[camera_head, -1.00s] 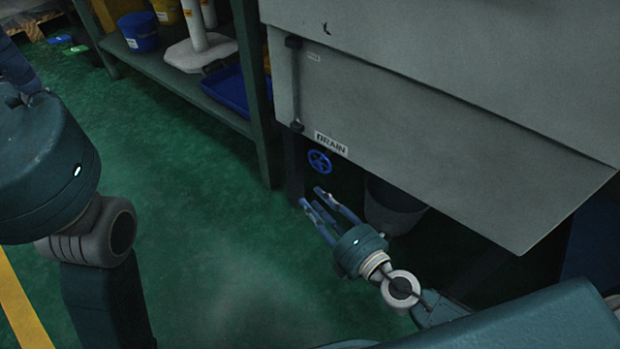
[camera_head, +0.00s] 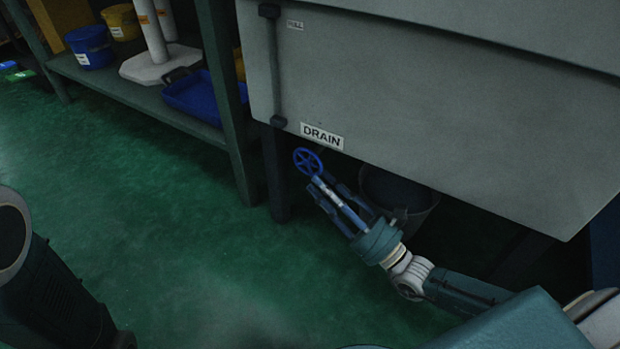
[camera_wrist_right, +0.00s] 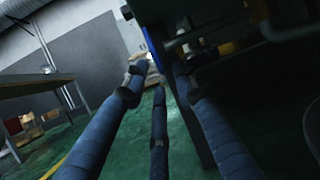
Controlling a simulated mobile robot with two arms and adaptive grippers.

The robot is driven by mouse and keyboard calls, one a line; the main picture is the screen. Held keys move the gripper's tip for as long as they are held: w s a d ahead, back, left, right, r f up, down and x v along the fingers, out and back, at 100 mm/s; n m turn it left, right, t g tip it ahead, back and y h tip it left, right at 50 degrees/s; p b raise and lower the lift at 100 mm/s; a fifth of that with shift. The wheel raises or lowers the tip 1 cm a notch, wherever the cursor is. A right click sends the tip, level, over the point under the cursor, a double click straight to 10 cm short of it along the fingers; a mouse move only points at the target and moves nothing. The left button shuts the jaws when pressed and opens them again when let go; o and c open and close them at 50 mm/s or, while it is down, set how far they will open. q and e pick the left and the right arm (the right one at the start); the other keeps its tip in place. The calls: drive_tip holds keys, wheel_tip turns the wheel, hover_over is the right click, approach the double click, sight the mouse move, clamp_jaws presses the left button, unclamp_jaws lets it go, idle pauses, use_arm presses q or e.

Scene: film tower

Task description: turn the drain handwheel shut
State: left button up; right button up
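The drain handwheel (camera_head: 307,161) is a small blue spoked wheel just below the white DRAIN label (camera_head: 322,136) on the grey tank's lower edge. My right gripper (camera_head: 322,184) is just below and right of it, fingers pointing up at the wheel, with one fingertip at or very near its lower rim. In the right wrist view the fingers (camera_wrist_right: 155,78) are spread apart. A blue strip, seemingly the wheel edge-on (camera_wrist_right: 152,45), shows between or just beyond the fingertips. I cannot tell whether they touch it. My left gripper is out of view.
The grey tank (camera_head: 420,120) overhangs the wheel, with a dark leg (camera_head: 275,175) to its left. A dark bucket (camera_head: 412,217) stands underneath, right of my gripper. A shelf (camera_head: 140,97) with blue tubs is at the left. The green floor in front is clear.

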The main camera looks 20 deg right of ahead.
sight(311, 172)
drive_tip(key=shift+b+x, duration=0.6)
drive_tip(key=shift+x, duration=1.55)
drive_tip(key=c, duration=0.6)
clamp_jaws()
drive_tip(key=shift+d, duration=0.1)
